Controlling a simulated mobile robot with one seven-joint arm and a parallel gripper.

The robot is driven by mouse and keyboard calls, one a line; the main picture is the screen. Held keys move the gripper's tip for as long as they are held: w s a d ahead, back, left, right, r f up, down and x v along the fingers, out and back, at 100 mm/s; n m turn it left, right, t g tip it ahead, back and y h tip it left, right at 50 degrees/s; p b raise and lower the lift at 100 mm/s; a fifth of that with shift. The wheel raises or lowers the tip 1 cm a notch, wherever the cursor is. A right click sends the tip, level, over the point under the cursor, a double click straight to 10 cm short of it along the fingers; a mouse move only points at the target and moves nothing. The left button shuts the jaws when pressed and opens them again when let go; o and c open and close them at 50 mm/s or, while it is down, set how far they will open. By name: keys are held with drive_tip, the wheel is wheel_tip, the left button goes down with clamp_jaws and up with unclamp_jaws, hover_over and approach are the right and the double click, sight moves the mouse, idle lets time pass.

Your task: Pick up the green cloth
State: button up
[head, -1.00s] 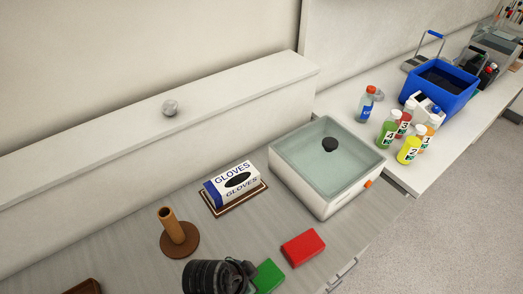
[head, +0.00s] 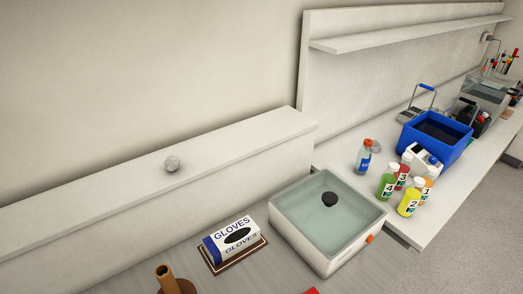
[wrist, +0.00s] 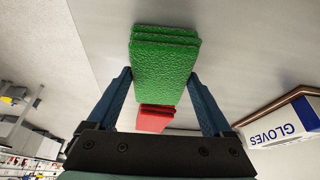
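The green cloth (wrist: 165,68), a folded, layered block, is in the wrist view, between the two fingertips of my gripper (wrist: 160,75). Both fingers meet its side edges, with no clear gap, so my gripper looks shut on it. The cloth looks larger and nearer than the red cloth (wrist: 155,119) behind it, apparently raised off the bench. Neither my gripper nor the green cloth shows in the head view now. Only a red corner (head: 311,291) shows at that view's bottom edge.
A gloves box (head: 235,237) sits on a brown tray beside a brown peg stand (head: 165,275). A white-rimmed basin (head: 328,218) stands to their right. Numbered bottles (head: 409,202) and a blue crate (head: 408,134) stand on the farther bench. The wrist view also shows the gloves box (wrist: 282,126).

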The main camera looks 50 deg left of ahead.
drive_tip(key=c, duration=0.6)
wheel_tip(320, 180, up, 10)
drive_tip(key=shift+r+b, duration=0.1)
drive_tip(key=shift+b, duration=0.45)
